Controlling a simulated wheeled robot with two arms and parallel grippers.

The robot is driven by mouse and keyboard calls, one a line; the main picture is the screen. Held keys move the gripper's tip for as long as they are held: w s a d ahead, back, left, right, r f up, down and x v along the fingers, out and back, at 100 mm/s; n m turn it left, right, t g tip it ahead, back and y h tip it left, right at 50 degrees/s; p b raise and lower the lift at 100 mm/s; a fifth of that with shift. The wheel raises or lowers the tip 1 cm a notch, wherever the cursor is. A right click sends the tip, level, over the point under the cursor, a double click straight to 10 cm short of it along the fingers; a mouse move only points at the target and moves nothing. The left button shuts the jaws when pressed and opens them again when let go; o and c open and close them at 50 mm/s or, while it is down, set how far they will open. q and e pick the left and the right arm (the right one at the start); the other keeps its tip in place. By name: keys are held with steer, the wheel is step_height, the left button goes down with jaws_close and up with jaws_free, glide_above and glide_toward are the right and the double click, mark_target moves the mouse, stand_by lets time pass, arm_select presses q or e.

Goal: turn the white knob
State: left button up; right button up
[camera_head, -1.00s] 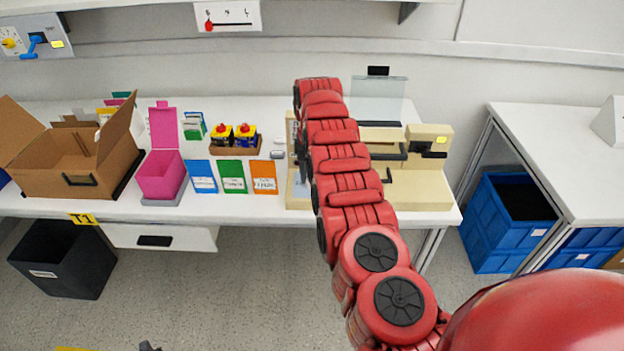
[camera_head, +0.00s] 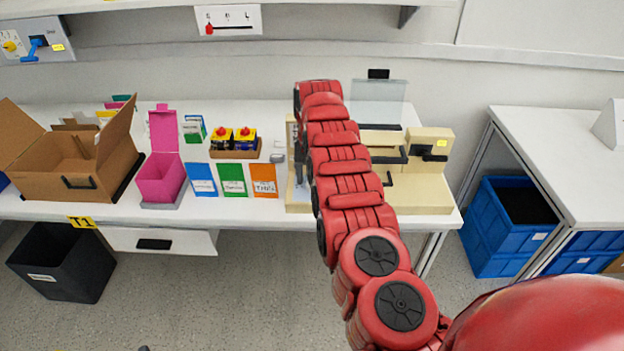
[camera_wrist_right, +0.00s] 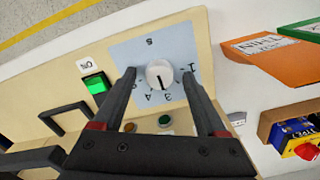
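In the right wrist view the white knob (camera_wrist_right: 161,75) sits on a light blue dial plate (camera_wrist_right: 122,50) with letters and numbers around it. A dark line marks the knob's face. My right gripper (camera_wrist_right: 159,72) is open, with one black finger on each side of the knob. I see gaps between fingers and knob. In the head view my red right arm reaches to the beige machine (camera_head: 425,190) on the table. The arm hides the knob there. A small dark tip at the bottom edge may be my left gripper; its state does not show.
A green-lit button (camera_wrist_right: 96,85) and black handle (camera_wrist_right: 66,119) are beside the dial. Orange (camera_head: 264,181), green and blue packets stand left of the machine. Further left are a pink box (camera_head: 160,178) and a cardboard box (camera_head: 70,175). A clear panel (camera_head: 378,100) rises behind.

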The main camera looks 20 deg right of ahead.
steer(key=shift+r, duration=0.1)
steer(key=shift+r, duration=0.35)
step_height(320, 180, up, 6)
steer(key=shift+d+f, duration=0.15)
steer(key=shift+f, duration=0.1)
step_height(320, 180, up, 11)
steer(key=p, duration=1.1)
steer(key=shift+s+f, duration=0.1)
